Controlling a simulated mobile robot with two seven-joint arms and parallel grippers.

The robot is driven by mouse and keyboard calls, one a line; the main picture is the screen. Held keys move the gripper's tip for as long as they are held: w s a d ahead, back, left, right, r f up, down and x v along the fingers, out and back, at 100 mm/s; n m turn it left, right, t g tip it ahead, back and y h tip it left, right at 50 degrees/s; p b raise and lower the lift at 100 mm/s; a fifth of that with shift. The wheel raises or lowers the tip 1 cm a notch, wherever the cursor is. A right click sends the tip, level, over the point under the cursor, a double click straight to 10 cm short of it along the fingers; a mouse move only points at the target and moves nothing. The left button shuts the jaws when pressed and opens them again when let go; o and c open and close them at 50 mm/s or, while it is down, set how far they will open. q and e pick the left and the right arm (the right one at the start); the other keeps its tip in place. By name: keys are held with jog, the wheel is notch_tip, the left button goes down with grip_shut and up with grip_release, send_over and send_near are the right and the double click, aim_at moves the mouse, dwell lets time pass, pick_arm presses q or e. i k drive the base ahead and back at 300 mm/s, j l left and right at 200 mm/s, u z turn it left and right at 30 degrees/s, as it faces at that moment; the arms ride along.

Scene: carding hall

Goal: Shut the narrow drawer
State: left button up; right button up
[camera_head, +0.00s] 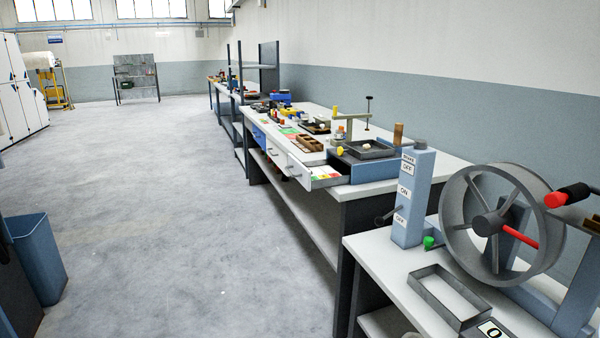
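A row of drawers runs under the top of the long workbench (365,190). The nearest drawer (328,183) stands pulled out toward the aisle, with coloured cards or papers showing inside. Its pale front carries a small dark handle. Farther along the row are a white drawer front (276,153) and a blue drawer front (259,136), and these look shut or nearly so. I cannot tell for sure from this distance which drawer is the narrow one. Neither of my grippers shows in the head view.
A nearer bench holds a large spoked wheel (496,225), a blue switch post (413,195) and a grey tray (449,297). A blue bin (38,260) stands at the left. The floor (180,220) alongside the benches is clear.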

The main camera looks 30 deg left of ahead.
aim_at(332, 171)
jog(key=u, duration=1.05)
jog(key=i+z, duration=0.1)
jog(key=z, duration=0.25)
jog(key=i+j+z, duration=0.1)
jog(key=z, duration=0.25)
jog(key=i+j+z, duration=0.1)
jog(key=z, duration=0.25)
jog(key=i+j+z, duration=0.15)
jog(key=j, duration=0.15)
jog(key=i+j+z, duration=0.15)
jog(key=j, duration=0.15)
jog(key=j+z, duration=0.15)
jog(key=j, duration=0.15)
jog(key=i+j, duration=0.1)
jog(key=j, duration=0.2)
jog(key=i+j, duration=0.1)
jog(key=j, duration=0.2)
jog(key=i+j, duration=0.15)
jog(key=j, duration=0.15)
jog(key=z, duration=0.05)
